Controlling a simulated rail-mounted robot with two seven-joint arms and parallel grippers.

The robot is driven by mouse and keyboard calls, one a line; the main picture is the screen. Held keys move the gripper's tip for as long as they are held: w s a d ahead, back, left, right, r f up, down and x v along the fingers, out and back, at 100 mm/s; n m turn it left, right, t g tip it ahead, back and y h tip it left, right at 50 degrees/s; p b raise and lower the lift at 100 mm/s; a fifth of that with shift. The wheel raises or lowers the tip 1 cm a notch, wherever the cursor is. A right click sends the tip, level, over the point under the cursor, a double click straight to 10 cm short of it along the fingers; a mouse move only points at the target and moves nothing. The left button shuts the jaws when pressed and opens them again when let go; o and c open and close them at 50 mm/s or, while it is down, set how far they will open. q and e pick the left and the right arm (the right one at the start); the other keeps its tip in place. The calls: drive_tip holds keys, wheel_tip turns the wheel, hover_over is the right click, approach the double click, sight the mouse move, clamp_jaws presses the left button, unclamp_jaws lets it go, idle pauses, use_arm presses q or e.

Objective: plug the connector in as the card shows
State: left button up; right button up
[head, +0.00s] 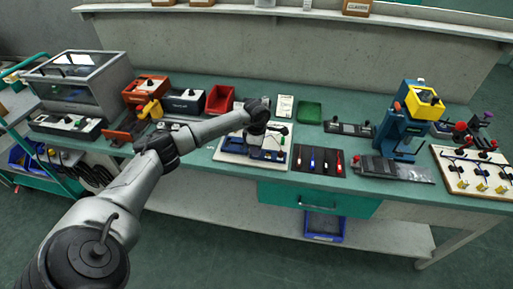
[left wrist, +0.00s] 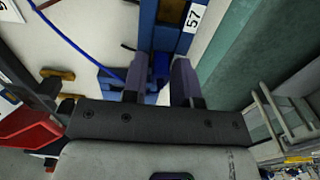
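My left gripper (head: 262,128) is over the white board (head: 230,157) with blue blocks near the table's front. In the left wrist view its two fingers (left wrist: 158,82) stand a small way apart, with a narrow dark-blue piece (left wrist: 160,64) between them. I cannot tell whether they grip it. A blue cable (left wrist: 75,42) runs from the upper left toward the left finger. A blue block (left wrist: 172,35) with a "57" label lies beyond the fingertips. A white card (head: 284,106) with small print stands behind the board. My right gripper is not in view.
A dark mat (head: 319,171) with several coloured pieces lies right of the board. A blue and yellow machine (head: 403,130) and a valve board (head: 466,185) stand farther right. A red bin (head: 220,98) and a green tray (head: 309,112) are behind.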

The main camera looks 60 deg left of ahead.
use_arm(q)
drive_tip(key=shift+r, duration=0.2)
drive_tip(key=shift+r+p, duration=1.75)
drive_tip(key=shift+r, duration=0.3)
drive_tip(key=o, duration=0.6)
drive_tip(key=shift+c, duration=0.2)
drive_tip(key=shift+r, duration=0.15)
drive_tip(key=shift+r+p, duration=1.3)
drive_tip(key=shift+r, duration=0.1)
